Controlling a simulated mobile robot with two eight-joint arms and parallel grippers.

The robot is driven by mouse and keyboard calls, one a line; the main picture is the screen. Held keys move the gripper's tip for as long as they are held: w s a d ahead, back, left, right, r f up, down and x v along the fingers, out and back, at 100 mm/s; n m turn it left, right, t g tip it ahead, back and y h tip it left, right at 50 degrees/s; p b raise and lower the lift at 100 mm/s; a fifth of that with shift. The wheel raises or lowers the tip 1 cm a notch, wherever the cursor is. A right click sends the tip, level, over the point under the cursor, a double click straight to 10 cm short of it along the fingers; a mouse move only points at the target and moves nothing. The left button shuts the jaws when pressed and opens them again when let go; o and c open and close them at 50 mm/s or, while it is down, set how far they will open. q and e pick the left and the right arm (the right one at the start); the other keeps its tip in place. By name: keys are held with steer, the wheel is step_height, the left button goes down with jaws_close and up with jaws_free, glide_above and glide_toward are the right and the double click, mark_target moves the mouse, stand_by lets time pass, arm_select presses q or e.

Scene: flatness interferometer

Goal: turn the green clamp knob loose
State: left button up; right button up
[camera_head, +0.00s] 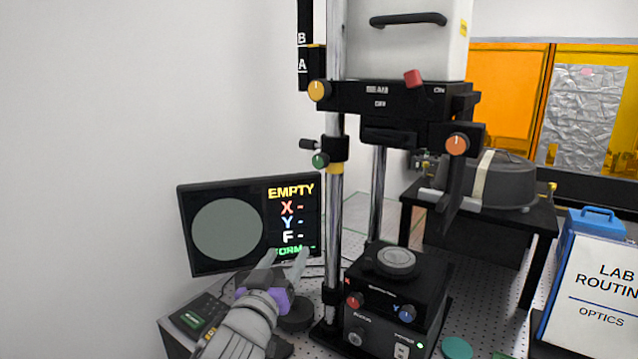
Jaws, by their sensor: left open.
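The green clamp knob (320,160) sits on a black clamp (335,150) around the left chrome column of the interferometer. My left gripper (287,256) comes in from the lower left, in front of the monitor's lower right corner. It is below and to the left of the green knob, clear of it. Its fingers point upward and stand apart with nothing between them. My right gripper does not show in this view.
A monitor (185,232) reading EMPTY stands left of the column. A yellow knob (318,91) and an orange knob (457,145) are on the upper head. A black stage unit (425,285) stands below. A lab routine sign (600,290) is at right.

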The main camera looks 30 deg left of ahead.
mark_target(318, 165)
arm_select(q)
step_height(318, 165, up, 11)
steer(key=m+t+h+b, duration=0.1)
steer(key=m+t+h, duration=0.2)
steer(key=t+h, duration=0.2)
steer(key=x, duration=0.7)
steer(key=d+p+x, duration=0.1)
steer(key=x, duration=0.3)
steer(key=shift+w+d, duration=0.1)
jaws_close()
